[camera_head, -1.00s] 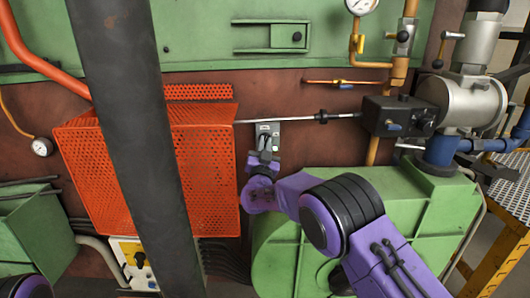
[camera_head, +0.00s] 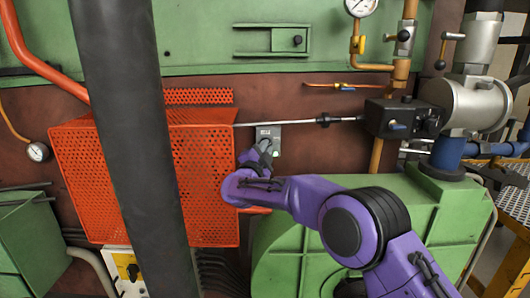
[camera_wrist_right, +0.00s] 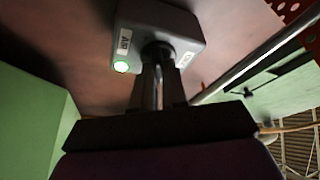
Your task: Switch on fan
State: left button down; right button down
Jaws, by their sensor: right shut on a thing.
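A grey switch box (camera_head: 268,133) with a label is on the brown wall, right of the orange perforated cage. My right gripper (camera_head: 264,150) reaches the box from below, tilted. Its fingers (camera_wrist_right: 158,85) are shut on the knob's handle, which is partly hidden between them. A green rounded housing (camera_head: 285,255), perhaps the fan, stands below. My left gripper is out of view.
The orange perforated cage (camera_head: 85,170) stands left of the switch, behind a thick dark column (camera_head: 125,110). A thin metal rod (camera_head: 290,122) runs just above the box to a black valve block (camera_head: 400,117). An orange pipe passes close below my right wrist.

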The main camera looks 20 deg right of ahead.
jog(key=shift+f+g, duration=0.25)
jog(key=shift+g, duration=0.05)
jog(key=c, duration=1.3)
grip_release()
jog(key=shift+c, duration=0.2)
jog(key=shift+o, duration=0.9)
jog(key=shift+m, duration=0.3)
jog(key=shift+r, duration=0.15)
